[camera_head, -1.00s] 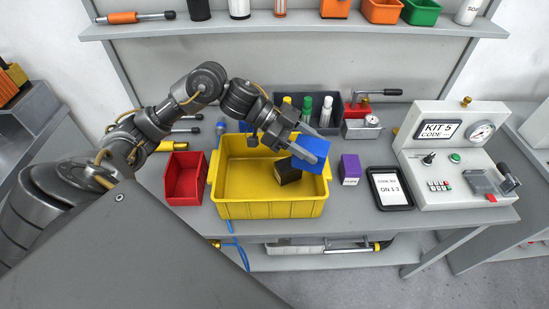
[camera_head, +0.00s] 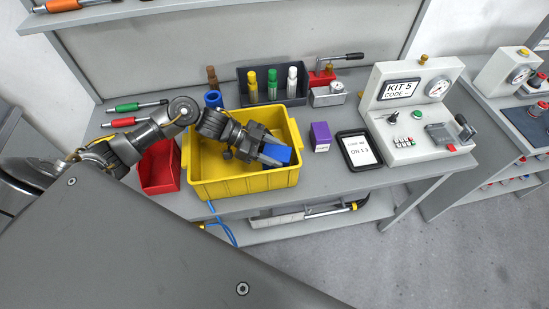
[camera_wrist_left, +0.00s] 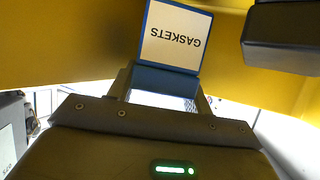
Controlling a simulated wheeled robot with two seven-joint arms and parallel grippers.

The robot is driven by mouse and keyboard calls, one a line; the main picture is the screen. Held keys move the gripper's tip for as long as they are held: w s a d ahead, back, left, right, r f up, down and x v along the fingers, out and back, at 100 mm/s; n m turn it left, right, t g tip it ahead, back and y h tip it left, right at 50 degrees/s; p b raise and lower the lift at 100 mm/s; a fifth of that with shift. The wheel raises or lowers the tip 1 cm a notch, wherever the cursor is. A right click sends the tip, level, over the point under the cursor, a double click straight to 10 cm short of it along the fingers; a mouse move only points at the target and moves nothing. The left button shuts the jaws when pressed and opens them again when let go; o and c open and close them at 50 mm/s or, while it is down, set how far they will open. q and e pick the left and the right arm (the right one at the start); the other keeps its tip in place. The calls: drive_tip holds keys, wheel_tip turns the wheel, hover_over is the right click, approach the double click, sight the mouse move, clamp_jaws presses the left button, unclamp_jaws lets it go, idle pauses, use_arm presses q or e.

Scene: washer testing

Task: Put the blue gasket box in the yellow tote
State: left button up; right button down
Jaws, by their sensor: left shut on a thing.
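The blue gasket box (camera_head: 277,154) is held by my left gripper (camera_head: 268,152) inside the outline of the yellow tote (camera_head: 245,186), near its right front corner. In the left wrist view, the blue box (camera_wrist_left: 176,40) shows a pale label reading GASKETS, upside down, between the fingers of my left gripper (camera_wrist_left: 160,88). Yellow tote walls fill the background there. Whether the box touches the tote floor cannot be told. My right gripper is not in view.
A dark box (camera_wrist_left: 284,38) is close by in the tote. A red bin (camera_head: 158,168) stands left of the tote and a purple box (camera_head: 320,137) right of it. Behind is a dark rack (camera_head: 262,97) with several bottles.

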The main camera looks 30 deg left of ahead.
use_arm(q)
wheel_tip(320, 180, down, 4)
drive_tip(key=shift+r, duration=0.2)
drive_tip(key=shift+f, duration=0.1)
drive_tip(key=shift+f, duration=0.2)
drive_tip(key=o, duration=0.6)
drive_tip(key=shift+o, duration=0.9)
drive_tip(key=shift+s+f, duration=0.1)
